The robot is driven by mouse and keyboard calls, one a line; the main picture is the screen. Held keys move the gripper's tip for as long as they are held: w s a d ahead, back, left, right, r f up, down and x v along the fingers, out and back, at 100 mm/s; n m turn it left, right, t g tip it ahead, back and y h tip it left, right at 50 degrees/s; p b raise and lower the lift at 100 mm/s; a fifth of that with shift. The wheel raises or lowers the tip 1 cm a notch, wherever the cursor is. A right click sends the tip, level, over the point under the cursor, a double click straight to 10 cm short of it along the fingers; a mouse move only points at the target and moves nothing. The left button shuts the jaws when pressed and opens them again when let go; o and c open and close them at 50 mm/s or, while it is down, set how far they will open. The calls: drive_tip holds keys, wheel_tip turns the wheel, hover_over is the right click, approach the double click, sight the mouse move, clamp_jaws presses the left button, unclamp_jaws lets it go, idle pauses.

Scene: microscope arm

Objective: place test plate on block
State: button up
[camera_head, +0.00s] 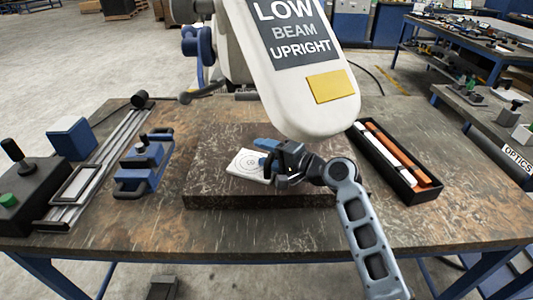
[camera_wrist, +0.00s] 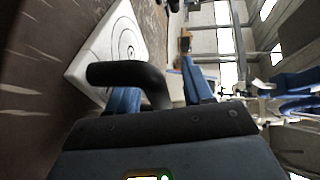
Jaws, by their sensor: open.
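The test plate (camera_head: 244,164) is a white square plate with a ring pattern, lying flat on top of the dark brown block (camera_head: 215,190). In the wrist view the plate (camera_wrist: 112,45) is at upper left, with a black bent handle (camera_wrist: 125,74) reaching from it. My gripper (camera_head: 267,154) is over the plate's right side in the head view. In the wrist view its blue fingers (camera_wrist: 158,90) are apart, with the handle's end between them. I cannot tell whether a finger touches the handle. The gripper covers part of the plate in the head view.
The white microscope arm (camera_head: 290,90) labelled "LOW BEAM UPRIGHT" hangs over the back of the block. A black tray (camera_head: 400,177) with orange and white bars is at right. A blue fixture (camera_head: 142,165) and a rail (camera_head: 92,175) are at left. The table's front strip is clear.

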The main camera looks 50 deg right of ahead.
drive_tip(key=s, duration=0.4)
drive_tip(key=s+r+b, duration=0.1)
drive_tip(key=s, duration=0.3)
drive_tip(key=s+r, duration=0.1)
drive_tip(key=s, duration=0.2)
drive_tip(key=shift+s+a+r, duration=0.15)
drive_tip(key=shift+s, duration=0.25)
